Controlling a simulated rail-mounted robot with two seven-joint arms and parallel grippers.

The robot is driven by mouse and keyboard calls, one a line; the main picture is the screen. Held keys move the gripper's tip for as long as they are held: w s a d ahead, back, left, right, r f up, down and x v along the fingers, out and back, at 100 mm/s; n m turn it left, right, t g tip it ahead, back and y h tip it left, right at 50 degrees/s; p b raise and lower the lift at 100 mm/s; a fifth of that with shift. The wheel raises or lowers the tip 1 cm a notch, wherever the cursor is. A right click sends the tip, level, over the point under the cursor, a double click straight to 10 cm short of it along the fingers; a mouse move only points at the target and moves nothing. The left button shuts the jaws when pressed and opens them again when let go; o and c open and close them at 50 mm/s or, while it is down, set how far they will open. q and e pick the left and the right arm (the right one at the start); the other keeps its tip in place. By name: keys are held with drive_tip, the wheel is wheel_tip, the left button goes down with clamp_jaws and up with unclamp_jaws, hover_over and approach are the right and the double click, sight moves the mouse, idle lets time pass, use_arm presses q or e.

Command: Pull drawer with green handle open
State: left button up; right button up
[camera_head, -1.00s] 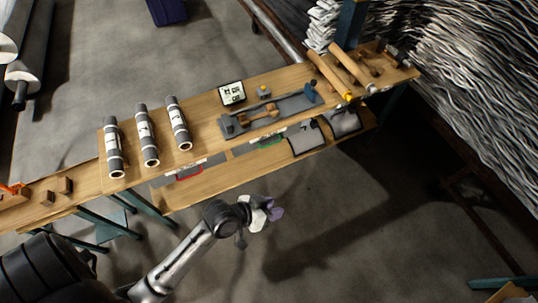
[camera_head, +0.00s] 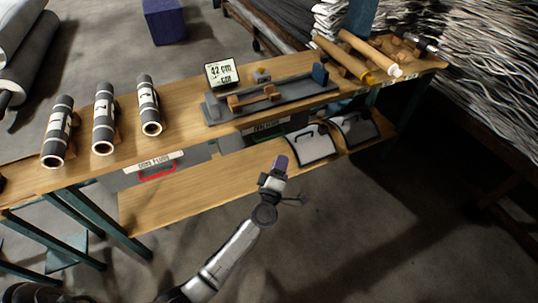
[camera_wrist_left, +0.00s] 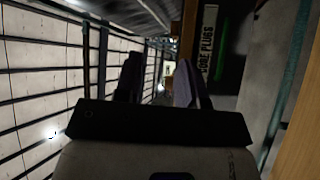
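The dark drawer with the green handle (camera_head: 268,139) hangs under the wooden bench top and looks closed. Its label and part of the green handle (camera_wrist_left: 222,50) show in the left wrist view, upper right of the fingers. My left gripper (camera_head: 279,165) is just below and slightly right of the green handle in the head view, and does not appear to touch it. In the left wrist view its two fingers (camera_wrist_left: 160,82) stand apart with nothing between them. My right gripper is in neither view.
A drawer with a red handle (camera_head: 157,172) is to the left. Two grey bins with black handles (camera_head: 313,143) are close on the right. A wooden lower shelf (camera_head: 190,193) runs beneath. Rolls (camera_head: 103,120) and a measuring fixture (camera_head: 268,100) lie on the bench top.

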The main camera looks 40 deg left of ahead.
sight(269, 138)
use_arm(q)
drive_tip(key=w+a+f+n+g+y+b, duration=0.2)
drive_tip(key=a+f+n+g+y+b, duration=0.3)
drive_tip(key=f, duration=0.4)
drive_tip(key=shift+n+t, duration=0.3)
drive_tip(key=shift+n, duration=0.5)
drive_tip(key=b+x, duration=0.2)
drive_tip(key=x, duration=0.2)
drive_tip(key=b+x, duration=0.3)
drive_tip(key=x, duration=0.1)
drive_tip(key=b+x, duration=0.2)
drive_tip(key=x, duration=0.3)
drive_tip(key=shift+a+f, duration=0.25)
drive_tip(key=shift+f, duration=0.05)
drive_tip(key=shift+a, duration=0.1)
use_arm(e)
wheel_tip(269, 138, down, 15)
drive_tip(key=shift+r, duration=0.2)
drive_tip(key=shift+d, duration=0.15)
use_arm(q)
drive_tip(key=shift+c, duration=0.4)
clamp_jaws()
